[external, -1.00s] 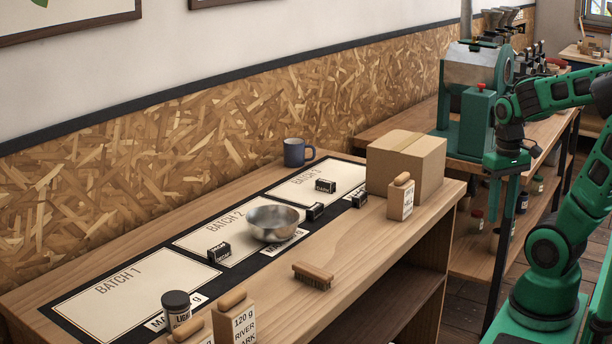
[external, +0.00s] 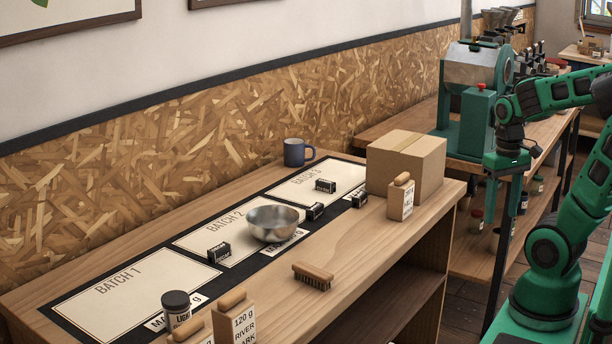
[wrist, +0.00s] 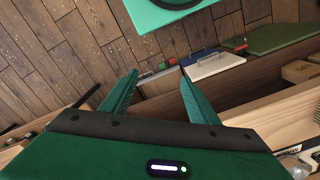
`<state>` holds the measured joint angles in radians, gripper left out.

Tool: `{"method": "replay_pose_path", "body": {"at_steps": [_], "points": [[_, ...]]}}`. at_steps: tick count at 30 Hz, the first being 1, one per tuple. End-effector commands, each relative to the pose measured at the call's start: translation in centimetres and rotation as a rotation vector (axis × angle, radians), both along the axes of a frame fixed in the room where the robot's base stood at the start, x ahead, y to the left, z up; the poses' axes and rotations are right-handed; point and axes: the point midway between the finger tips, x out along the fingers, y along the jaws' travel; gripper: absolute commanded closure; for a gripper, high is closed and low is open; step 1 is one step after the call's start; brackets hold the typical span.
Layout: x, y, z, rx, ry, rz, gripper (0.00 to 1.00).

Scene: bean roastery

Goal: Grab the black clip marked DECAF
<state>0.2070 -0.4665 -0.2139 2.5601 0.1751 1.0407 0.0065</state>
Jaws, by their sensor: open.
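Several small black clips with white lettering lie on the batch mat. One clip (external: 219,252) is left of the bowl, one (external: 315,211) is at the bowl's right, one (external: 326,186) is on the BATCH 3 panel, and one (external: 360,200) is near the cardboard box. Their lettering is too small to read, so I cannot tell which says DECAF. My gripper (external: 508,215) hangs right of the bench, away from all the clips. In the wrist view my gripper (wrist: 158,83) is open and empty, above the floor; no clip shows there.
The mat (external: 182,243) carries a metal bowl (external: 274,223). A dark jar (external: 176,308) is at the front left, a blue mug (external: 297,153) at the back.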

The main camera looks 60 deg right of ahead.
Motion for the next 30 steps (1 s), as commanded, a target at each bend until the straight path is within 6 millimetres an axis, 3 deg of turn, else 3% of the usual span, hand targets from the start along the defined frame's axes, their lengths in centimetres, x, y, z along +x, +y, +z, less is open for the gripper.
{"method": "replay_pose_path", "body": {"at_steps": [10, 12, 21, 30], "points": [[-0.3, 0.0, 0.2, 0.0, -0.002, 0.001, 0.3], [-1.2, 0.0, 0.9, -0.001, -0.016, 0.0, 0.3], [-1.2, 0.0, 5.8, -0.002, -0.018, 0.0, 0.3], [4.3, -0.9, 5.5, -0.084, -0.065, 0.009, 0.3]]}}
